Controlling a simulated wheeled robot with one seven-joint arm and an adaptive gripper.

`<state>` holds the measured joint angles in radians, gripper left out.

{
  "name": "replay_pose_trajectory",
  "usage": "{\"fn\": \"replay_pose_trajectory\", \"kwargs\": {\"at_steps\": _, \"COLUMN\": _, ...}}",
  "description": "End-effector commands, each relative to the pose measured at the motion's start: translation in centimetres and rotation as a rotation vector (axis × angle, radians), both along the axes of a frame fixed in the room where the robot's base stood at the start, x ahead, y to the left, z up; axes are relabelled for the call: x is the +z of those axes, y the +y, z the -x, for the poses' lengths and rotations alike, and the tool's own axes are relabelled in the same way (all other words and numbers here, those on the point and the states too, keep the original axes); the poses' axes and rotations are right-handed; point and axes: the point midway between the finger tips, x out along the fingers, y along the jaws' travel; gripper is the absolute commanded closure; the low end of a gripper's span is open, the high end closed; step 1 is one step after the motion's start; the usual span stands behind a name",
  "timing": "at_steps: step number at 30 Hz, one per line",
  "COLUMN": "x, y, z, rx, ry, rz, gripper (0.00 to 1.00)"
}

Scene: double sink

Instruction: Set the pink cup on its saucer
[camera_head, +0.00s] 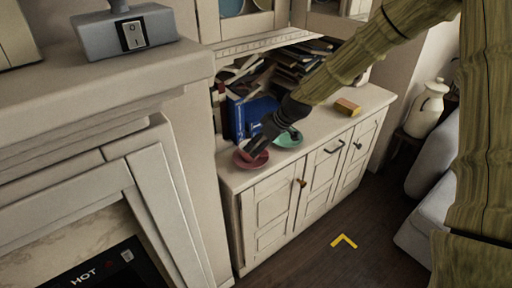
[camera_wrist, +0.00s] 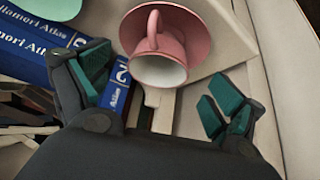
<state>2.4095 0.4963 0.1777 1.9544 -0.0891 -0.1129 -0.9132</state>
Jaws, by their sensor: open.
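The pink cup (camera_wrist: 157,60) shows its white inside and its handle in the wrist view. It lies over the pink saucer (camera_wrist: 191,22) and seems to rest on it; the contact is hidden. In the head view the pink saucer (camera_head: 243,160) is on the left end of the cabinet top, with the pink cup (camera_head: 260,148) partly hidden by my gripper (camera_head: 257,145). In the wrist view my gripper (camera_wrist: 156,88) is open, its green-padded fingers spread to either side of the cup, with gaps between them and it.
A mint-green saucer (camera_head: 289,138) lies just right of the pink one. A blue book (camera_head: 252,114) and piled books (camera_head: 300,65) stand behind. A yellow block (camera_head: 347,107) sits farther right on the white cabinet top (camera_head: 375,97). A wall edge borders the cabinet's left.

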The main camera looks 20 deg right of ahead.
Motion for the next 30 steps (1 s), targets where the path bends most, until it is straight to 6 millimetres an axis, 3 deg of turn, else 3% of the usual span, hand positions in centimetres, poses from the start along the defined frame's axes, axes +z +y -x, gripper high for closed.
{"fn": "replay_pose_trajectory", "kwargs": {"at_steps": 18, "x": 6.0, "y": -2.5, "z": 2.9, "rx": 0.0, "ry": 0.0, "rz": 0.0, "gripper": 0.06}}
{"fn": "replay_pose_trajectory", "kwargs": {"at_steps": 27, "x": 6.7, "y": -2.9, "z": 3.4, "rx": 0.0, "ry": 0.002, "rz": 0.0, "gripper": 0.06}}
{"fn": "replay_pose_trajectory", "kwargs": {"at_steps": 30, "x": 5.8, "y": -2.7, "z": 3.7, "rx": -0.008, "ry": 0.013, "rz": 0.001, "gripper": 0.06}}
